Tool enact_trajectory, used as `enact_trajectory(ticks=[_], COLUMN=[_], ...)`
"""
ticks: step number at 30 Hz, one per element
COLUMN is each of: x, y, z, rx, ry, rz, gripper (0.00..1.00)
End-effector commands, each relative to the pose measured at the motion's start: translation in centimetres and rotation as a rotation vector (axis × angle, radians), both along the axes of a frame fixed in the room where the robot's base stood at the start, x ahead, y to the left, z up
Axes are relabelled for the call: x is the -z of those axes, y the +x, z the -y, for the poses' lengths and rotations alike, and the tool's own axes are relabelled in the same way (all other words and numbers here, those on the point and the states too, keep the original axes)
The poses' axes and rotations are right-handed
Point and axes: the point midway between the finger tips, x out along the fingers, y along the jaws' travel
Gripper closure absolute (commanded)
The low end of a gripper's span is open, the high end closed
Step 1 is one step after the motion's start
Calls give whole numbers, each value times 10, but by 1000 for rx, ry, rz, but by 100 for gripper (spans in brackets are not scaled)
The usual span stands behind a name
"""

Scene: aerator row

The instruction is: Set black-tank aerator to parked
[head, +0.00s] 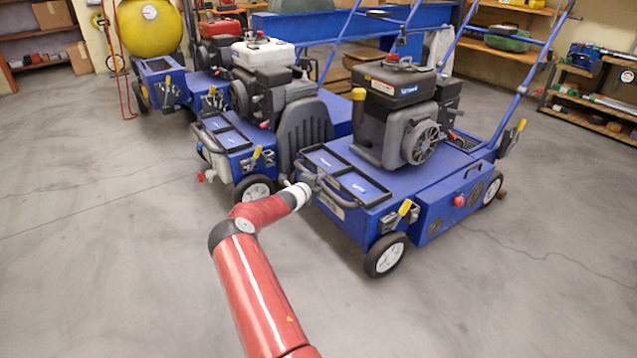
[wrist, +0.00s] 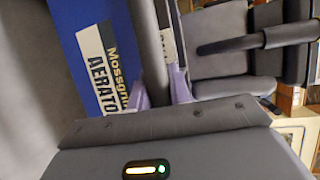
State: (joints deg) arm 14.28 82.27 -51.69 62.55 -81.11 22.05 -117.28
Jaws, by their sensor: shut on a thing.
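The black-tank aerator (head: 420,190) is the nearest blue machine, right of centre in the head view, with a black engine and tank (head: 395,80). A yellow-handled lever (head: 405,208) on its front corner tilts up to the right. My gripper (head: 313,184) is at the machine's left front end, at the dark front bar (head: 335,192). In the wrist view my gripper (wrist: 160,88) has its pale purple fingers on either side of a dark bar (wrist: 151,45) and is shut on it. Behind the bar is the blue body with its label (wrist: 103,68). The fingertips' contact is partly hidden.
A white-tank aerator (head: 230,142) stands close on the left, with a dark ribbed panel (head: 303,122) between the two. A red-tank machine (head: 222,28) and a yellow tank (head: 150,28) are farther back. Shelves (head: 590,100) stand right. The floor in front is clear.

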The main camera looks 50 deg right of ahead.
Motion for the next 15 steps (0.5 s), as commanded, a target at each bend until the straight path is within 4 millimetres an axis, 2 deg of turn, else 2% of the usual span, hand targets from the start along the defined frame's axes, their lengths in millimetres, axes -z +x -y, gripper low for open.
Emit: enact_trajectory(ticks=[1, 5, 15], x=[-4, -4, -6], y=[-14, -13, -13], z=[9, 9, 9], rx=[26, 27, 26], ry=[-12, -13, -14], rz=[-4, -3, -1], gripper=[76, 59, 59])
